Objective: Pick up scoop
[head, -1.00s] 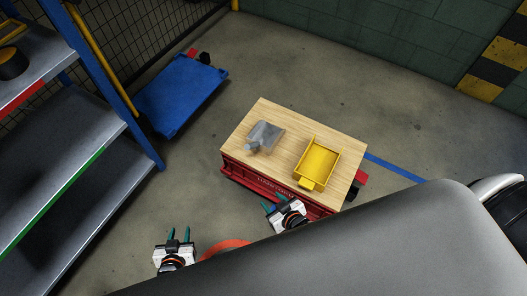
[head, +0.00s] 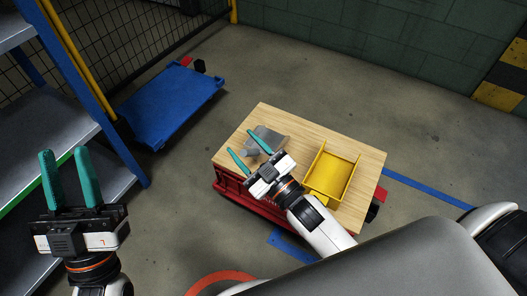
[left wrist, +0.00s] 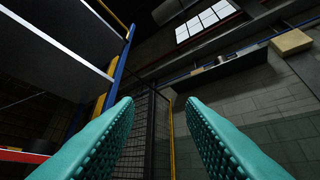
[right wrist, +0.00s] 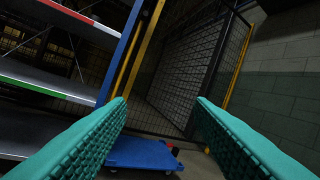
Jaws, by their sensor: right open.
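The grey metal scoop (head: 265,140) lies on the wooden top (head: 330,140) of a red cart, at its left part. My right gripper (head: 249,148) is open over the cart and hides part of the scoop in the head view. Its teal fingers appear around the scoop in the picture, but the right wrist view shows nothing between the fingertips (right wrist: 160,105). My left gripper (head: 68,180) is open and empty, away from the cart by the shelf. The left wrist view also shows its fingers (left wrist: 160,105) apart with nothing between.
A yellow tray (head: 333,176) sits on the cart top, right of my right gripper. A blue platform trolley (head: 170,100) stands on the floor behind left. A grey shelf rack (head: 90,160) is close to my left gripper. The floor behind the cart is clear.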

